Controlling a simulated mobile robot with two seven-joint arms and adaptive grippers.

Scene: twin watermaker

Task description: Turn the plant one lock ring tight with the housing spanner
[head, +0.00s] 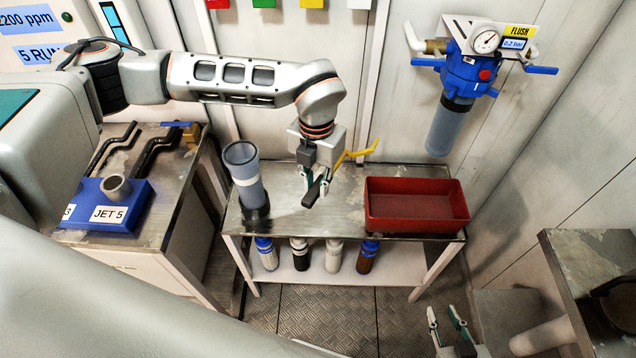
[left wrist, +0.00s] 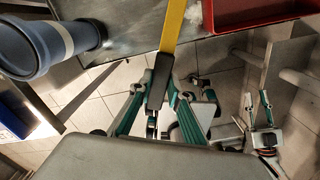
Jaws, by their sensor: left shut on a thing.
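The yellow housing spanner (head: 356,155) has a dark handle and a forked end. My left gripper (head: 314,186) is shut on its dark handle, above the bench. In the left wrist view the yellow shaft (left wrist: 174,28) runs up and away from the gripper (left wrist: 155,98). A filter housing with a blue head (head: 466,70) and grey-blue bowl (head: 449,128) hangs on the right wall; a dark lock ring (head: 458,102) shows between them. The spanner is well apart from it. My right gripper (head: 449,325) is open and empty, low at the bottom; it also shows in the left wrist view (left wrist: 257,105).
A metal bench (head: 290,215) carries a grey-blue cup (head: 243,163) and a red tray (head: 416,230). Several cartridges (head: 332,256) stand on its lower shelf. A blue JET 5 block (head: 130,222) lies left.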

